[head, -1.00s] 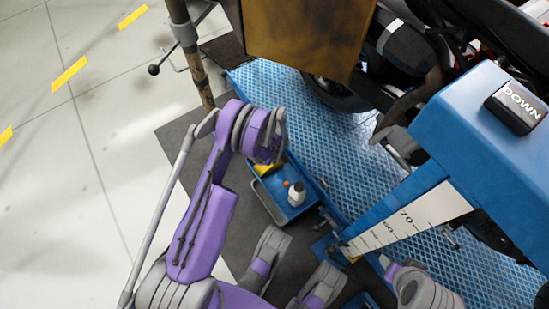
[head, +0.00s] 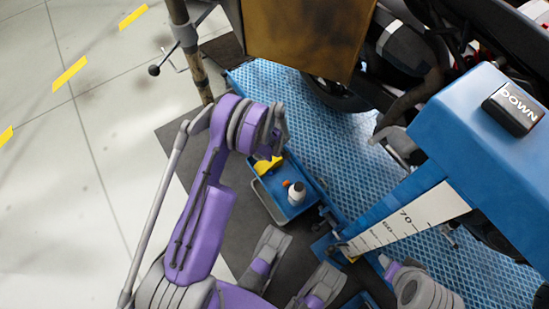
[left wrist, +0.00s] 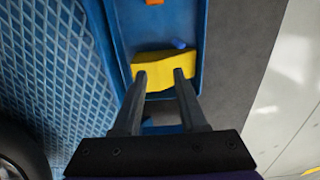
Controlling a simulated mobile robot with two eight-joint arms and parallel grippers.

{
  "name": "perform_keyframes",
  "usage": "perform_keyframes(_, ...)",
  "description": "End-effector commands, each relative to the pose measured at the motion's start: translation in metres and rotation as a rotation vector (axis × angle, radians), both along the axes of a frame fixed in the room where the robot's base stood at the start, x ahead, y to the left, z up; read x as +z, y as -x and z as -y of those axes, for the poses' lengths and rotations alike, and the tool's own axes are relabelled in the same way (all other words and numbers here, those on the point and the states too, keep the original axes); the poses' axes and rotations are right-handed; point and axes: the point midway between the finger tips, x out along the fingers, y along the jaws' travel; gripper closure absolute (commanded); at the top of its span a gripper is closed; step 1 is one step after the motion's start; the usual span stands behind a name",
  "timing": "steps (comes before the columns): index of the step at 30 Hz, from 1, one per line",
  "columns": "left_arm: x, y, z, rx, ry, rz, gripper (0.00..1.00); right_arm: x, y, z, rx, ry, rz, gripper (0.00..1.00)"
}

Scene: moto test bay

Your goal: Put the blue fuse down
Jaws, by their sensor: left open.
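A small blue piece (left wrist: 179,43), which looks like the blue fuse, lies in the blue tray (left wrist: 200,20) against the far edge of a yellow block (left wrist: 165,65). My left gripper (left wrist: 160,75) is open, with its two fingertips apart over the near part of the yellow block. Nothing is held between the fingers, and the blue piece is beyond the tips. In the head view my left wrist is above the far end of the tray (head: 315,205). The yellow block (head: 268,165) shows there, but the blue piece cannot be made out. My right gripper is not visible.
A white bottle (head: 296,194) and a small orange piece (head: 286,184) are in the tray's near half. A blue textured lift platform (head: 335,135) adjoins the tray on the right. A brown post (head: 192,55) stands behind my left arm. Pale floor is clear at left.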

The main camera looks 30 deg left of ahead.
Motion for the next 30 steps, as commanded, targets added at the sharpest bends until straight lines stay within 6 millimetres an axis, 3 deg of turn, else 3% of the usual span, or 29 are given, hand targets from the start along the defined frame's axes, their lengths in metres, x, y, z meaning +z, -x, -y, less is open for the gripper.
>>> perform_keyframes(1,0.016,0.001,0.0,0.0,0.0,0.0,0.58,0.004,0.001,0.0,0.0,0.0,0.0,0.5)
perform_keyframes(6,0.054,0.001,0.0,0.0,0.0,0.0,0.58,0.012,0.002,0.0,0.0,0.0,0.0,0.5)
perform_keyframes(19,0.112,0.002,0.006,-0.041,-0.003,0.013,0.58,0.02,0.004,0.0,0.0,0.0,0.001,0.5)
perform_keyframes(23,0.158,0.009,0.022,-0.153,-0.012,0.046,0.58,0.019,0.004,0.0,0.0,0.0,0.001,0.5)
perform_keyframes(30,0.254,0.051,0.059,-0.44,-0.05,0.131,0.58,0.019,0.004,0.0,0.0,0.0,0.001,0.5)
